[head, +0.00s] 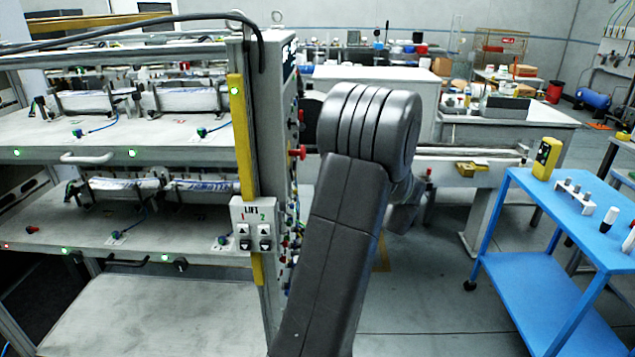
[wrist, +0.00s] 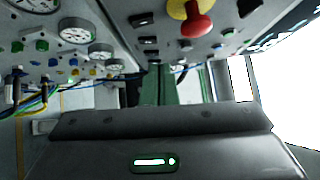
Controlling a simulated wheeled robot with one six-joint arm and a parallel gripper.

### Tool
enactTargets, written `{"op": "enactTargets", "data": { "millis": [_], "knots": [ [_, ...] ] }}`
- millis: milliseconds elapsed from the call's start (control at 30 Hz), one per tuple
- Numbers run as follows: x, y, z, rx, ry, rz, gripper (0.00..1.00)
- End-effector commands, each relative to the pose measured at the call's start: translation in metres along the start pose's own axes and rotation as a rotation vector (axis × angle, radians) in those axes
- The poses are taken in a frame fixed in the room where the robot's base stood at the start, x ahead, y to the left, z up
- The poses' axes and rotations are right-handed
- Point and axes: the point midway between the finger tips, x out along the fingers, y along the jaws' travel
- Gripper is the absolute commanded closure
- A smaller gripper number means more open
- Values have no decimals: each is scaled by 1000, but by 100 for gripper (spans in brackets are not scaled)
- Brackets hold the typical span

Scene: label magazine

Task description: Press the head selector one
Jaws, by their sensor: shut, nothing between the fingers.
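The control panel (wrist: 115,75) fills the upper part of the wrist view, seen steeply from below. Small black switches (wrist: 148,40) form a row on it; their labels are too small to read, so I cannot tell which is head selector one. My gripper (wrist: 158,72) shows at the middle of the wrist view, its green fingers together and empty, pointing along the panel. I see no clear contact with a switch. In the head view, the panel's side (head: 293,150) is edge-on and my arm hides my gripper.
A red mushroom button on a yellow base (wrist: 197,22) juts out near the switches. Round gauges (wrist: 78,30) and coloured buttons sit left. Cables (wrist: 40,95) hang at far left. A blue cart (head: 560,205) stands right in the head view, with open floor before it.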

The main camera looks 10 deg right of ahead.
Motion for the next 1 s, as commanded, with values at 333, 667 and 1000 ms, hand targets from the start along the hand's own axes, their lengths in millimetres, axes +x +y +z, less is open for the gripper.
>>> {"op": "enactTargets", "data": {
  "millis": [333, 667, 1000],
  "knots": [
    [-47, -6, 0, -1, 1, 0, 100],
    [-49, -6, 0, 1, 0, 0, 100],
    [-23, -5, 1, 4, -3, 0, 100]
  ]
}}
